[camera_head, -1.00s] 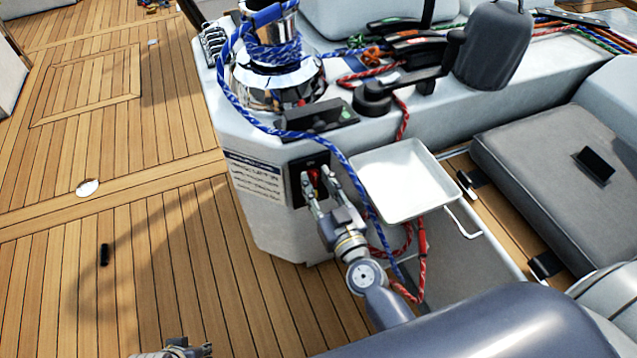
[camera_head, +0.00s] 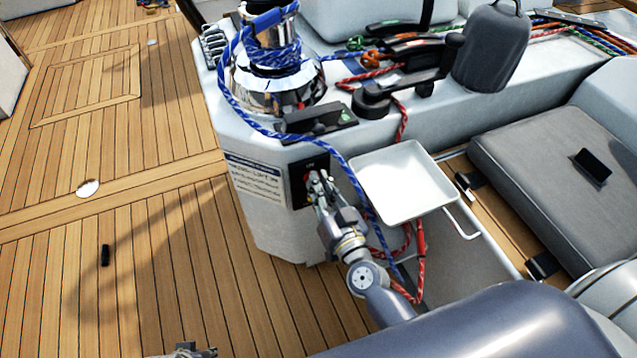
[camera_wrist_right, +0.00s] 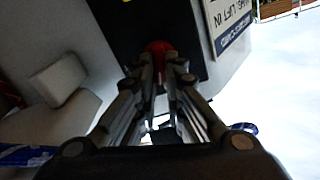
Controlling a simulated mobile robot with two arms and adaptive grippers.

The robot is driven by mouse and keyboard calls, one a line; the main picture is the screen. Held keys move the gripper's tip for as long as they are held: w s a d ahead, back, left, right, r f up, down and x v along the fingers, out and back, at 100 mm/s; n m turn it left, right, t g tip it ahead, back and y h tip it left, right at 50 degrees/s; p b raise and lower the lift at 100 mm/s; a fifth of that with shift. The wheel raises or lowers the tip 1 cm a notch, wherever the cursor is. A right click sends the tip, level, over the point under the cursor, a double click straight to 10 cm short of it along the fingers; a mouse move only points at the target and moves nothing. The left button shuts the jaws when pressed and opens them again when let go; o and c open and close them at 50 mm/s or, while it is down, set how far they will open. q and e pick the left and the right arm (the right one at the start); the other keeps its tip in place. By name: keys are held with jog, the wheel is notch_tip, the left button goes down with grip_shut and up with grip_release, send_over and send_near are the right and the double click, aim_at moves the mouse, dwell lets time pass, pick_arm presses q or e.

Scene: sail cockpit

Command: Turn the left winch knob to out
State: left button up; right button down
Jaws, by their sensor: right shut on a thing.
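The red winch knob (camera_wrist_right: 158,47) sits on a black panel, with my right gripper (camera_wrist_right: 160,70) shut on it in the right wrist view. In the head view my right gripper (camera_head: 316,184) reaches the black panel (camera_head: 299,182) on the front of the white console, and its fingers hide most of the knob. The knob's pointer and setting cannot be read. Part of my left gripper (camera_head: 185,350) shows at the bottom edge of the head view; its fingers cannot be made out.
A label plate (camera_head: 256,180) is left of the panel. A chrome winch (camera_head: 268,85) with blue rope stands above it, and the rope hangs close beside my right gripper. A white tray (camera_head: 405,180) is to the right. Open teak deck (camera_head: 150,260) lies to the left.

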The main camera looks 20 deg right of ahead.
pick_arm(q)
jog(key=shift+s+f, duration=0.1)
jog(key=shift+f, duration=0.45)
pick_arm(e)
jog(key=shift+d+f+m, duration=0.15)
jog(key=shift+f+m, duration=0.1)
jog(key=shift+m, duration=2.2)
jog(key=shift+d+f+m, duration=0.2)
jog(key=shift+m, duration=2.3)
jog(key=shift+d+f+m, duration=0.15)
jog(key=shift+f+m, duration=0.1)
jog(key=shift+m, duration=2.2)
jog(key=c, duration=1.7)
grip_release()
